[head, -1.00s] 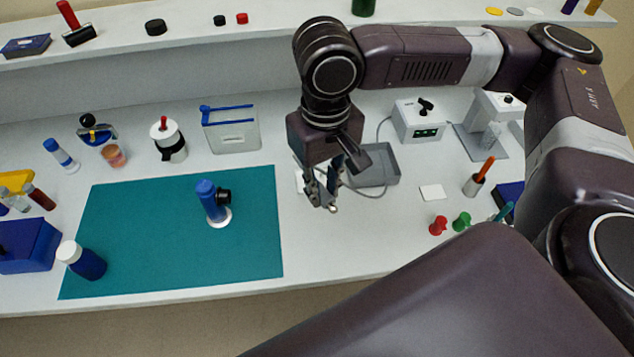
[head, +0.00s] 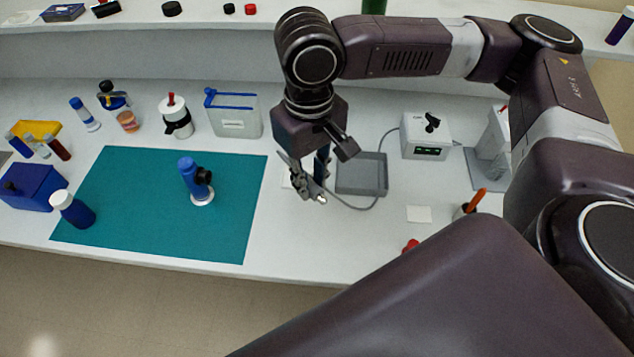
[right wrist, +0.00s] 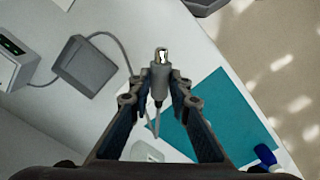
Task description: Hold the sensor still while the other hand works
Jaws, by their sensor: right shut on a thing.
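The sensor is a small grey body with a metal tip; it shows in the right wrist view (right wrist: 160,80) between my fingertips, and its tip shows in the head view (head: 321,199). My right gripper (head: 310,184) is shut on it and holds it right of the teal mat. The fingers also show in the right wrist view (right wrist: 157,92). A grey cable (head: 352,206) runs near the gripper, past the grey tray (head: 362,175), towards the white meter box (head: 426,136). The gripper hides much of the sensor in the head view. My left gripper is in neither view.
A blue device (head: 188,174) with a white base stands on the teal mat (head: 130,200). A blue bottle (head: 78,213) stands at its left edge. A white card (head: 419,214) lies right of the tray. My right arm hides the bench's right front.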

